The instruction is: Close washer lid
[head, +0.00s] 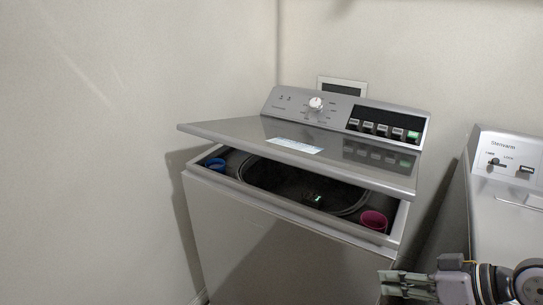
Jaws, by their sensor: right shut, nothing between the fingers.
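The grey washer (270,250) is a top loader standing left of centre. Its flat lid (240,131) is tilted slightly up, with a gap between its front edge and the washer's top. Through the gap I see the dark drum, a blue cup (216,164) at the left and a pink cup (373,221) at the right. My right gripper (386,283) is shut and empty. In the picture it is at the lower right, beside the washer's front right corner and below the lid, apart from the lid. My left gripper is not in view.
A control panel (345,116) with a white knob and several buttons stands behind the lid. A second appliance (510,215) stands at the right. A plain wall (100,120) is at the left. A small dark object with a green light (317,199) shows in the opening.

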